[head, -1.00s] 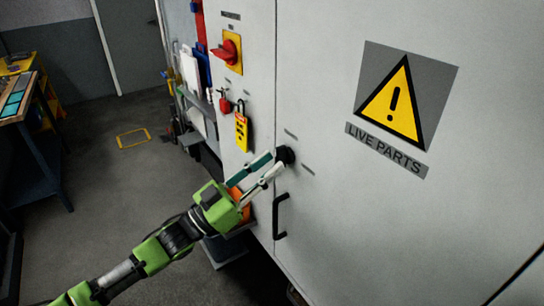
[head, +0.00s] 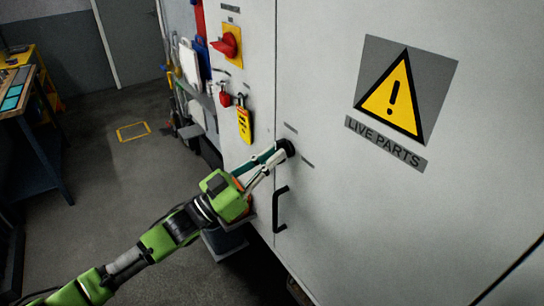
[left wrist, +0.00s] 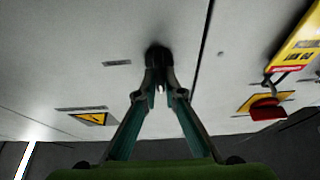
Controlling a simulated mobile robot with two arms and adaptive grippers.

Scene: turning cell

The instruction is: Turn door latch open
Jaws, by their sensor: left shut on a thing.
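The door latch is a small black knob (head: 287,149) on the grey cabinet door (head: 400,225), near the door's left edge and above the black handle (head: 280,210). My left gripper (head: 279,155) reaches it from the lower left, with its fingers closed on it. In the left wrist view the latch (left wrist: 158,55) sits between the fingertips of my left gripper (left wrist: 159,82), which hide part of it. The door looks flush with the cabinet frame. My right gripper is not in view.
A red rotary switch (head: 226,45) on a yellow plate, a red padlock (head: 225,97) and a yellow tag (head: 243,123) are on the panel left of the door seam. A warning sign (head: 405,95) is on the door. A workbench (head: 35,125) stands far left, with clear floor between.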

